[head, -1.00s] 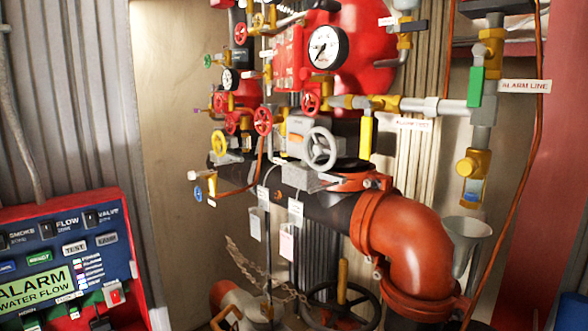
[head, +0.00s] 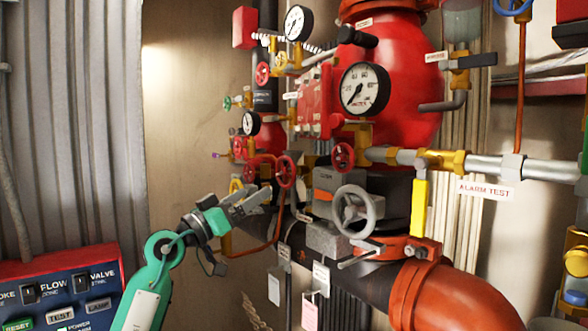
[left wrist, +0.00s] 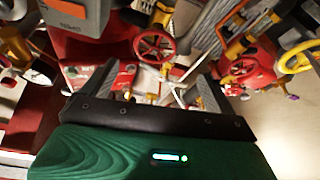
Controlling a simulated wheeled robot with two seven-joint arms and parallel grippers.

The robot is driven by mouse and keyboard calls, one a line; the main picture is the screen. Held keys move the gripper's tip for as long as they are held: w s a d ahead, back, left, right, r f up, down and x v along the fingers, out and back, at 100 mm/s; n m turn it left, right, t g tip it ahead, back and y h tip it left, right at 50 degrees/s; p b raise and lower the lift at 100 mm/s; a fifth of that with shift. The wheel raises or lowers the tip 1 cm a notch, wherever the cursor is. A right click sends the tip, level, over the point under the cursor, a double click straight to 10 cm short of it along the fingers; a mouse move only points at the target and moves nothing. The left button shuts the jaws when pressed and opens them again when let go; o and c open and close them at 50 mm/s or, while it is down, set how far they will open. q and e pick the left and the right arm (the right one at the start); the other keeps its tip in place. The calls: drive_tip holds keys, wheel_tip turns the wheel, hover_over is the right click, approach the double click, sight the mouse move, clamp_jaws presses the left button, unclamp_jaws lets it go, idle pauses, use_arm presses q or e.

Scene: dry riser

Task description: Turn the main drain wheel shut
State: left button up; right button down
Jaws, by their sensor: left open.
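No label names the main drain wheel legibly, so I cannot tell which wheel it is. A red handwheel (head: 286,171) stands upright just right of my left gripper (head: 252,202) in the head view. That gripper is open and empty, its jaws apart from the wheel. In the left wrist view a red handwheel (left wrist: 153,45) shows beyond the open jaws (left wrist: 160,88), probably the same one. A larger grey handwheel (head: 354,211) sits further right. A yellow handwheel (head: 236,186) is partly hidden behind my gripper; a yellow wheel (left wrist: 300,56) also shows in the left wrist view. My right gripper is not visible.
A large red valve body (head: 395,75) with a gauge (head: 365,88) stands behind. An orange pipe elbow (head: 455,298) fills the lower right. Hanging tags (head: 321,278) are below the grey wheel. The alarm panel (head: 62,285) is at lower left. Bare wall (head: 190,110) lies left of the pipes.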

sight(283, 171)
use_arm(q)
drive_tip(key=x, duration=0.2)
drive_tip(key=p+x, duration=0.1)
drive_tip(key=x, duration=0.1)
drive_tip(key=r+p+x, duration=0.1)
drive_tip(key=x, duration=0.1)
drive_tip(key=shift+s+d+r, duration=0.1)
drive_tip(key=shift+s+d, duration=0.1)
drive_tip(key=shift+s, duration=0.05)
drive_tip(key=p+x, duration=0.1)
drive_tip(key=x, duration=0.4)
drive_tip(key=shift+w+d+r, duration=0.1)
drive_tip(key=shift+w+d, duration=0.15)
drive_tip(key=shift+d, duration=0.1)
drive_tip(key=shift+w+d+r+p, duration=0.15)
drive_tip(key=shift+w+d+p, duration=0.25)
drive_tip(key=shift+w+d, duration=0.15)
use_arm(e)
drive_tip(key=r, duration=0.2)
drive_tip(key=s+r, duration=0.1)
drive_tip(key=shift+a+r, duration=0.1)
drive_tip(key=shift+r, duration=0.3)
use_arm(q)
drive_tip(key=c, duration=1)
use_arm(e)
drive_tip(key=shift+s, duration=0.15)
